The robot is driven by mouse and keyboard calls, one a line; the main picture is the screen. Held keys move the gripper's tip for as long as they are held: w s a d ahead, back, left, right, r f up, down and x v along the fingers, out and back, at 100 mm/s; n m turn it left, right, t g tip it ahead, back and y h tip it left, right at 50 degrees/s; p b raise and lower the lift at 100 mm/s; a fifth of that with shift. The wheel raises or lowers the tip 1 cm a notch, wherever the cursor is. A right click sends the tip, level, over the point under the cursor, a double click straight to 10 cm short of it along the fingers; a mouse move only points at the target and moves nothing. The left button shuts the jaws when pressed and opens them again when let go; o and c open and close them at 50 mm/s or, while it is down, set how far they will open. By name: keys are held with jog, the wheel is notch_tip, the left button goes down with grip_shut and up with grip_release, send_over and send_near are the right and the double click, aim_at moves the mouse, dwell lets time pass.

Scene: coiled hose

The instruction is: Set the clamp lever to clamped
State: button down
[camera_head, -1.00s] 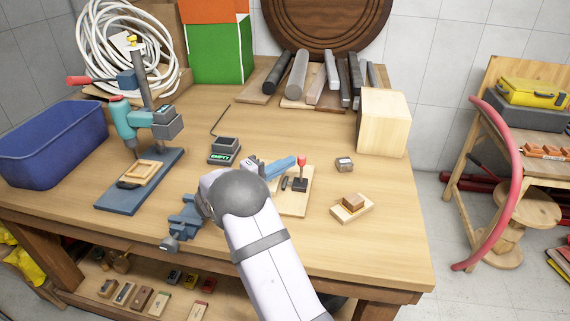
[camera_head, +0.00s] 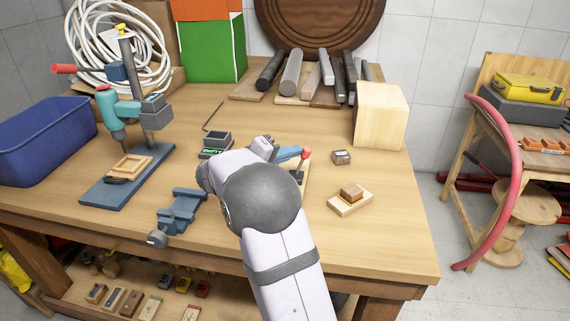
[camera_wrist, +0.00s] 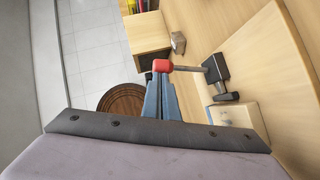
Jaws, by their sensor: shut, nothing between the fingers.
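The clamp lever is a grey rod with a red knob (camera_head: 305,153) on a dark base (camera_head: 297,176). In the head view it leans a little to the right. In the wrist view the red knob (camera_wrist: 163,66) is right at my fingertips, and the rod runs right to the black base (camera_wrist: 215,70). My gripper (camera_head: 299,153) has blue fingers, shut with nothing between them. It also shows in the wrist view (camera_wrist: 159,80), its tips against or very close to the knob; contact is not certain. My arm hides most of the clamp's board in the head view.
A small box (camera_head: 341,157) and a block on a wooden plate (camera_head: 350,200) stand right of the lever. A blue vise (camera_head: 180,210) and a drill press (camera_head: 122,110) are to the left. A large wooden block (camera_head: 381,115) stands behind right. The front right tabletop is clear.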

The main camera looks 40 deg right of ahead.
jog(key=s+d+m+y+b, duration=0.1)
jog(key=b, duration=0.1)
jog(key=s+d+m+b, duration=0.1)
jog(key=b, duration=0.1)
jog(key=shift+f+t+y+b, duration=0.3)
jog(key=shift+f+y, duration=0.05)
jog(key=shift+y, duration=0.05)
jog(key=s+d+f+m+t+y+b, duration=0.1)
jog(key=b, duration=0.2)
jog(key=s+d+f+m+t+y+b, duration=0.1)
jog(key=s+d+m+y+b, duration=0.1)
jog(key=b, duration=0.2)
jog(key=shift+s+d+y, duration=0.2)
jog(key=shift+y, duration=0.1)
jog(key=shift+s+f, duration=0.1)
jog(key=shift+f, duration=0.05)
jog(key=w+d+r+p+v, duration=0.1)
jog(key=r+v, duration=0.1)
jog(key=v, duration=1.1)
jog(key=shift+w+r, duration=0.2)
jog(key=shift+r, duration=0.1)
jog(key=shift+d, duration=0.1)
